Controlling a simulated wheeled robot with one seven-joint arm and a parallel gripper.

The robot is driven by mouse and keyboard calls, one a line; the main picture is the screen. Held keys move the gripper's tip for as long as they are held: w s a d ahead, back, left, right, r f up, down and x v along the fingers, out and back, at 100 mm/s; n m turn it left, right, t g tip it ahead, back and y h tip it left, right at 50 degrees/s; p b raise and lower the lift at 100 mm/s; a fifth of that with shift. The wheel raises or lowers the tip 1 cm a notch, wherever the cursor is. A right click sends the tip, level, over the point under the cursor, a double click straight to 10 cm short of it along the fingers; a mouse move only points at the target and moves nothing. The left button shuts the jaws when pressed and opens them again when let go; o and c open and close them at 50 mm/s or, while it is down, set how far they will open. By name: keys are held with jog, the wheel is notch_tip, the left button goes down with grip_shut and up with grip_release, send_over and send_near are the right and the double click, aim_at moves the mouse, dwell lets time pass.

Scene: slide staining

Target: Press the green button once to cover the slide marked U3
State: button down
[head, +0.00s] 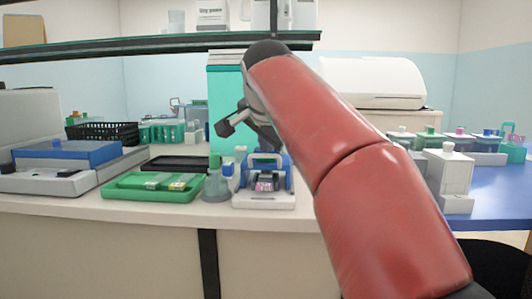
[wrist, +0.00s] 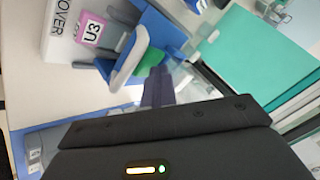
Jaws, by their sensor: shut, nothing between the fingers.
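The cover device (head: 264,200), white and blue, stands on the bench near its front edge, below my arm. A pink slide label marked U3 (wrist: 90,29) shows in its front in the wrist view, next to the printed word COVER. The green button (wrist: 149,62) sits on the blue part of the device, partly hidden by a pale curved handle (wrist: 130,60) and by my fingers. My gripper (wrist: 159,76) is shut and empty, its fingertips right beside the green button in the picture. I cannot tell whether they touch it.
A green tray with slides (head: 150,188) and a grey bottle (head: 216,186) stand left of the device. A teal box (head: 224,90) stands behind. White containers (head: 448,175) are on the right. A dark shelf edge (head: 150,46) runs above.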

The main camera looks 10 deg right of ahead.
jog(key=shift+r+p, duration=1)
jog(key=shift+p, duration=0.05)
notch_tip(320, 180, up, 3)
jog(key=p, duration=0.3)
jog(key=shift+r, duration=1)
